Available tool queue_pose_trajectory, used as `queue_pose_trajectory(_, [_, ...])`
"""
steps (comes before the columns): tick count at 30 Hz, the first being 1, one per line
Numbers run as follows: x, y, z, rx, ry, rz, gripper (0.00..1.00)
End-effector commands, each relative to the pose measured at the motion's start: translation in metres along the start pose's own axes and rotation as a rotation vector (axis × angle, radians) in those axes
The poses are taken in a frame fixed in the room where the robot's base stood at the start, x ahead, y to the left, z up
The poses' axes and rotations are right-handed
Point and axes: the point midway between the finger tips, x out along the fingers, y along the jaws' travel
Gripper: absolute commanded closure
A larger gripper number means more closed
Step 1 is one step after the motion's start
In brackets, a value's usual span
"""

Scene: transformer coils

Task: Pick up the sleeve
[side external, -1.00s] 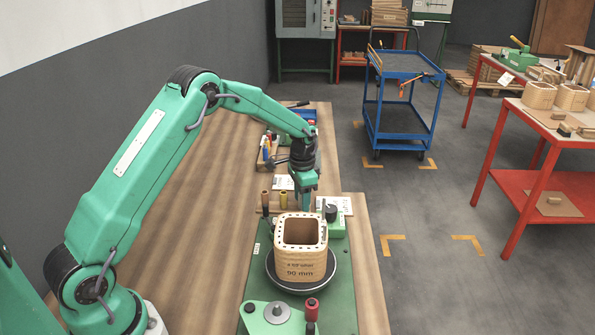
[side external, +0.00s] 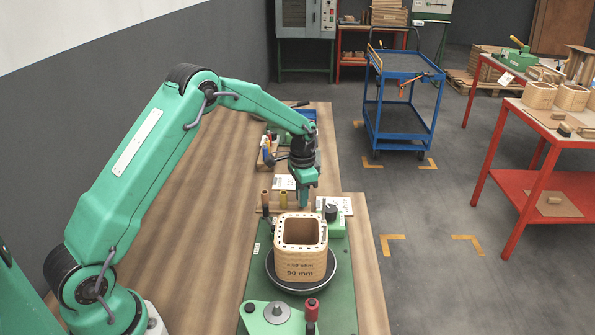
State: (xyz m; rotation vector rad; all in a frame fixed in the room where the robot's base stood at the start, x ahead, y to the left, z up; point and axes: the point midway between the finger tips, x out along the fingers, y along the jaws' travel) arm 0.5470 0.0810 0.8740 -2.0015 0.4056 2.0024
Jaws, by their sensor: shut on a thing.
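My gripper (side external: 304,196) points down just behind the square wooden coil former (side external: 301,267), at the right part of a low wooden rack (side external: 275,210). It is shut on the sleeve, a small brownish piece (side external: 304,206) just visible at the fingertips. The sleeve's lower end is hard to make out behind the former. A brown upright piece (side external: 265,200) and a yellowish one (side external: 283,202) stand on the rack to the left, apart from my gripper.
The former, marked 90 mm, sits on a dark round plate (side external: 335,270) on a green base. A red-handled part (side external: 311,307) stands in front. A black knob (side external: 331,213) on a green block is close at right. The wooden bench (side external: 200,240) is clear at left.

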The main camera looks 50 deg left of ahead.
Motion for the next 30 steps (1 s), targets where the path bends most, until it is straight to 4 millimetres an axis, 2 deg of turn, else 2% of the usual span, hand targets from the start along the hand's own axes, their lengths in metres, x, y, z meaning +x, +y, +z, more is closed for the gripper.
queue_pose_trajectory(8, [-0.036, 0.001, -0.001, 0.001, 0.003, -0.002, 1.0])
queue_pose_trajectory(21, [-0.08, 0.08, -0.001, 0.004, 0.001, -0.001, 1.0])
queue_pose_trajectory(30, [-0.098, 0.111, -0.001, 0.002, 0.0, 0.0, 1.0])
